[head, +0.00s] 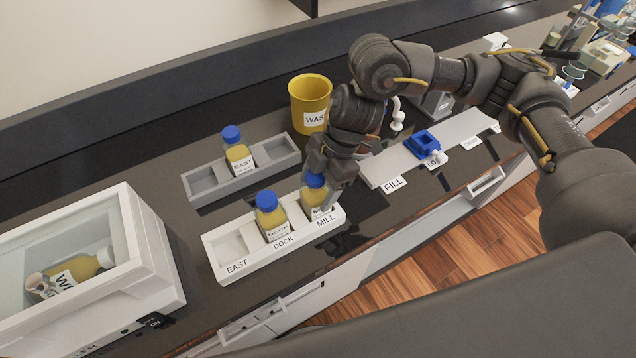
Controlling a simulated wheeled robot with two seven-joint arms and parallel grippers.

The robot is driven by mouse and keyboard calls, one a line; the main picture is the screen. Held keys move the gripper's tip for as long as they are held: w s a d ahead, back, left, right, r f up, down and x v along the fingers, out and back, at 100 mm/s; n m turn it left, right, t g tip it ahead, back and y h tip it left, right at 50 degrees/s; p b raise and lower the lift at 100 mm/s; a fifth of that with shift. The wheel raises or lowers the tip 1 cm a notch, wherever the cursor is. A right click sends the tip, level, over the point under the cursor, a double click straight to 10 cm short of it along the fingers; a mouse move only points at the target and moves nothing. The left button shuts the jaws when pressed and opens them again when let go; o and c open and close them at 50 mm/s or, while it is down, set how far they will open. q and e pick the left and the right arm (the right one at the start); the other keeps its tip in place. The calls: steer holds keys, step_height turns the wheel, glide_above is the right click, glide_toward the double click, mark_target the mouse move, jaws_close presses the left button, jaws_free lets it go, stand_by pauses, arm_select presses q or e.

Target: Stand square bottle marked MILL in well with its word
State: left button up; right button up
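The white rack (238,258) has wells marked EAST, DOCK and MILL. A square bottle with a blue cap and yellow liquid (320,210) is upright at the MILL well; its label is partly hidden, so I cannot read the whole word. My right gripper (326,186) is down at this bottle, with a finger along its right side; I cannot tell whether it grips. A similar bottle (271,214) marked DOCK stands in the DOCK well. The EAST well is empty. My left gripper is out of view.
A grey rack (207,182) behind holds a bottle (238,152) marked EAST. A yellow WASTE bin (309,95) stands behind my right gripper. A white glass-topped box (150,255) holding a lying bottle is at left. A blue holder (423,142) sits on the FILL strip (378,170).

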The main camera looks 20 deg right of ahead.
steer(key=shift+o, duration=1.3)
steer(key=b+v, duration=0.2)
steer(key=v, duration=0.8)
steer(key=shift+r, duration=0.4)
steer(key=shift+d, duration=0.1)
